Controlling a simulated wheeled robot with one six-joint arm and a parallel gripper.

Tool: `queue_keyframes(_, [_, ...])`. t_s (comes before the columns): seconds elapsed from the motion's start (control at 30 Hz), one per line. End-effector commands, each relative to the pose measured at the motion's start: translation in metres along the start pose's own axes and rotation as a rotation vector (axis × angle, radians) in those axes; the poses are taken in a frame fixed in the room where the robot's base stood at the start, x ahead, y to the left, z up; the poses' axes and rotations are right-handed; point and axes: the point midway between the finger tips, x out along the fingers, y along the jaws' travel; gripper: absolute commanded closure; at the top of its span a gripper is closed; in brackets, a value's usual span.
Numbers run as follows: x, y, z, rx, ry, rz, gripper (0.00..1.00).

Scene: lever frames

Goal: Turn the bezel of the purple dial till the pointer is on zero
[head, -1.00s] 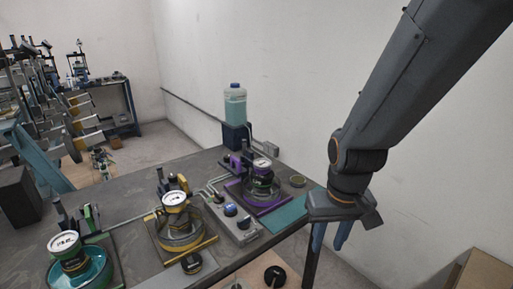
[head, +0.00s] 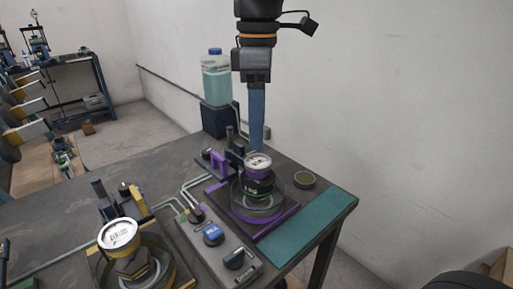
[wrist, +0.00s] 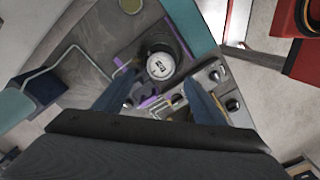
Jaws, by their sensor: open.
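The purple dial (head: 258,162) has a white face and stands on the purple-edged fixture (head: 290,217) near the right end of the table. Its pointer is too small to read. In the wrist view the dial (wrist: 160,66) lies beyond the fingertips, a little above the middle of the picture. My gripper (head: 257,148) points down at the dial from above in the head view. In the wrist view my gripper (wrist: 157,88) shows two blue fingers spread apart with nothing between them. I cannot tell from the head view how far the tips are from the bezel.
A yellow dial (head: 118,233) stands at the front left. A control box (head: 222,245) with knobs sits between the fixtures. A bottle of pale green liquid (head: 216,80) stands behind on a dark block. A teal mat (head: 305,230) lies along the right table edge.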

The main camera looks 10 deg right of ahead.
Motion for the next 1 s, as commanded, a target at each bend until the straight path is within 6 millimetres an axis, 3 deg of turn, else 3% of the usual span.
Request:
queue_keyframes(0.4, [0.059,0.000,0.001,0.006,-0.001,-0.002,0.36])
queue_keyframes(0.8, [0.067,0.000,0.001,0.006,0.000,-0.001,0.36])
queue_keyframes(1.0, [0.067,0.000,0.001,0.006,0.000,-0.001,0.70])
